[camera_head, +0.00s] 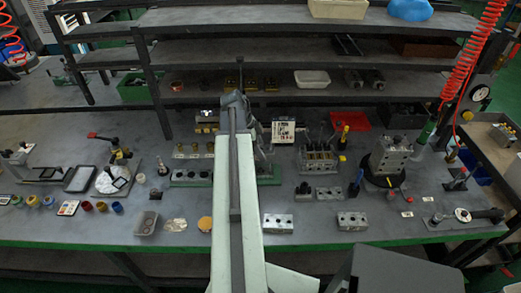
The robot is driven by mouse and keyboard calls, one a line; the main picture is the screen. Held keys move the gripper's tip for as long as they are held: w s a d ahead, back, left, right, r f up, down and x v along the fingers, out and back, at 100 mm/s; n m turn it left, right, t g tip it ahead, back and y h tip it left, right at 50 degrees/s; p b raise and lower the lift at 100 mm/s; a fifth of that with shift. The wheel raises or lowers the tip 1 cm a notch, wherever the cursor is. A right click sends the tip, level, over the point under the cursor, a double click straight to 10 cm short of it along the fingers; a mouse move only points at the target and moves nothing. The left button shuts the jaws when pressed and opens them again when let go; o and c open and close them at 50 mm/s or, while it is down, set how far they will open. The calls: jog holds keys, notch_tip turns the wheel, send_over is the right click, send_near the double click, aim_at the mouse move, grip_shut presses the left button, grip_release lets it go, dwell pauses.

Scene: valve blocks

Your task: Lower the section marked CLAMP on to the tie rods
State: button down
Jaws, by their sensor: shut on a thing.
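My pale arm reaches over the bench from the bottom middle and hides much of the work spot. My gripper (263,148) shows only as a dark grey strip along the arm's right side, pointing down. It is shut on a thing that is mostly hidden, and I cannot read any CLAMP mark. Below it a green base (269,179) shows to the right of the arm. I cannot make out tie rods there, nor whether the held thing touches them.
A green-based rack with blocks (192,178) stands left of my arm. Right of it are a labelled white box (283,131), a holder of metal blocks (318,157) and a block stack (390,155) on a black disc. Two loose blocks (278,222) (352,221) lie at the front edge.

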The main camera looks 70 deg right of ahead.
jog(key=shift+f+b, duration=1.1)
jog(key=shift+f, duration=0.1)
jog(key=shift+c, duration=2.4)
grip_release()
jog(key=shift+r, duration=0.1)
jog(key=p+v, duration=0.7)
jog(key=shift+s+r, duration=0.15)
jog(key=shift+r+p, duration=0.3)
jog(key=shift+w+f, duration=0.1)
jog(key=shift+w, duration=0.15)
